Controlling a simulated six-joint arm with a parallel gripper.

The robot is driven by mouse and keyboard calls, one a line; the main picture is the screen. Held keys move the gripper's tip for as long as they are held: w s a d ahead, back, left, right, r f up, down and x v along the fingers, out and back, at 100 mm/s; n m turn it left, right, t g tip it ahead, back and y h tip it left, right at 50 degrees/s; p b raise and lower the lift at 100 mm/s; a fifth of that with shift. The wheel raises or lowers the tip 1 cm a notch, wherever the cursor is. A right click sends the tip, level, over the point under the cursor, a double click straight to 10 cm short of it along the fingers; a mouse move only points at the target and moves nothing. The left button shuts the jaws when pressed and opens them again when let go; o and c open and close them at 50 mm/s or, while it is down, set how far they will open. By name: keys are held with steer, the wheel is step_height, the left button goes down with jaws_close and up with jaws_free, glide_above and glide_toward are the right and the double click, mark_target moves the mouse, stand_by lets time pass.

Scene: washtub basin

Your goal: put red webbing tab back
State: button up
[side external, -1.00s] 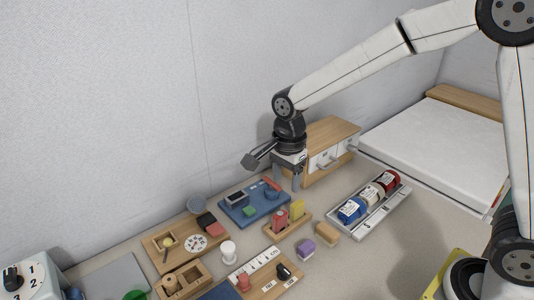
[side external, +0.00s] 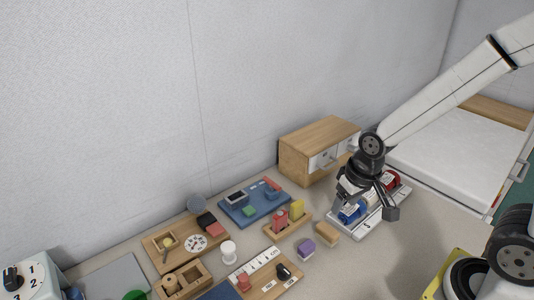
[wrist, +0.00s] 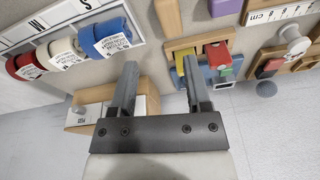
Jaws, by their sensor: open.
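I cannot tell for certain which red piece is the webbing tab. A red piece (side external: 281,218) stands in a small wooden rack (side external: 275,234) beside a yellow block (side external: 297,208); it also shows in the wrist view (wrist: 217,53). My gripper (wrist: 160,66) is open and empty, above the near-left end of that tray in the side view.
A wooden drawer cabinet (side external: 310,150) stands at the wall behind my gripper. A purple block (side external: 305,247) and a tan block (side external: 327,233) sit in front of the tray. Wooden trays and a ruler board (side external: 262,275) crowd the left. A white bed-like slab (side external: 460,150) lies right.

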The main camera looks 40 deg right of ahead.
steer(key=shift+s+d+f+n, duration=0.15)
steer(key=shift+s+n, duration=0.25)
steer(key=shift+n, duration=0.05)
steer(key=shift+s+d+f+n, duration=0.1)
steer(key=shift+s+d+n, duration=0.05)
steer(key=shift+s+n, duration=0.3)
steer(key=shift+w, duration=0.1)
stand_by(0.6)
